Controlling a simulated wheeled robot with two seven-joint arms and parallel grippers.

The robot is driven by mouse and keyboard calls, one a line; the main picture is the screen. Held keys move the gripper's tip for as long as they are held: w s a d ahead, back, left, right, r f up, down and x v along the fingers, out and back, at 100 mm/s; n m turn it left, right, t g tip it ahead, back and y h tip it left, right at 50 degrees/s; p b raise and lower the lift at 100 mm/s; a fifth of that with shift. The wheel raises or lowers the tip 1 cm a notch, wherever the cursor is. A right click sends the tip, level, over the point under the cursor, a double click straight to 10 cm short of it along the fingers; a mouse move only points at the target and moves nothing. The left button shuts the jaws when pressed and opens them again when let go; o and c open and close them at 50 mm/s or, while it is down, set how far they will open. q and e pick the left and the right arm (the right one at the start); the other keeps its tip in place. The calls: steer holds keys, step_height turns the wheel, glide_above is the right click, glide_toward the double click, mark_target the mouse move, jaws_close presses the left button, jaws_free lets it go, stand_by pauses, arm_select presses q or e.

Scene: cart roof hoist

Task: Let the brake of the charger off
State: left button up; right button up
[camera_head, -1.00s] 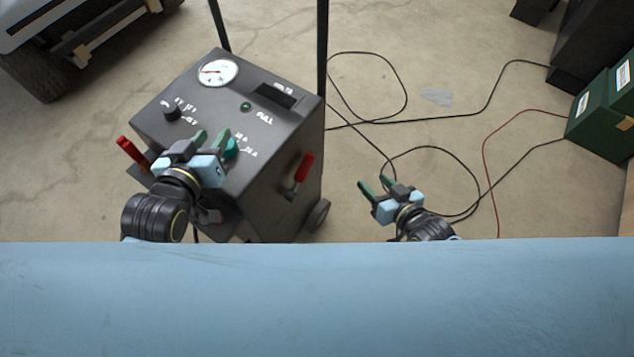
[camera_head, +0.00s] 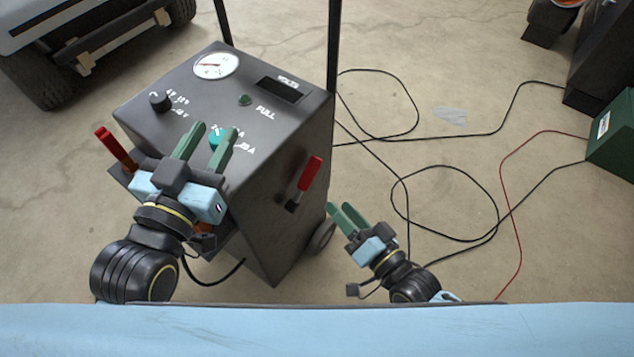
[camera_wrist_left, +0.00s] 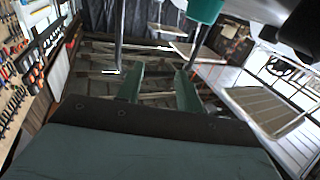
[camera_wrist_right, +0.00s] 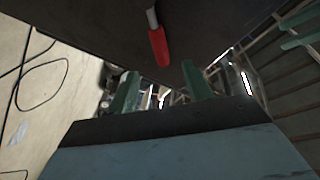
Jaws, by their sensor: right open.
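The charger (camera_head: 240,150) is a dark grey box on wheels with a dial, knobs and a green light on its sloping top. A red-handled lever (camera_head: 306,181) is on its right side, and another red handle (camera_head: 114,147) is at its left. I cannot tell from markings which is the brake. My left gripper (camera_head: 212,136) is open and empty over the panel, near the teal knob (camera_head: 216,136); the knob shows above its fingers in the left wrist view (camera_wrist_left: 205,10). My right gripper (camera_head: 342,212) is open and empty, right of and below the right lever. A red handle hangs ahead of it in the right wrist view (camera_wrist_right: 158,46).
Black cables (camera_head: 440,168) and a red cable (camera_head: 512,215) lie on the floor to the right. A green box (camera_head: 612,140) stands at the right edge. A vehicle (camera_head: 70,45) is at the upper left. A charger wheel (camera_head: 322,235) shows beside my right gripper.

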mark_target(314, 179)
steer(key=b+x, duration=0.2)
steer(key=x, duration=0.6)
steer(key=shift+b, duration=0.35)
arm_select(q)
step_height(314, 179, up, 8)
steer(key=s+t+h, duration=0.2)
steer(key=s+t, duration=0.1)
steer(key=t, duration=0.3)
steer(key=shift+d+t, duration=0.2)
steer(key=shift+t, duration=0.2)
arm_select(e)
steer(key=shift+w+a, duration=0.35)
steer(key=shift+w, duration=0.15)
arm_select(q)
steer(key=shift+r, duration=0.1)
steer(key=shift+w, duration=0.1)
arm_select(e)
jaws_close()
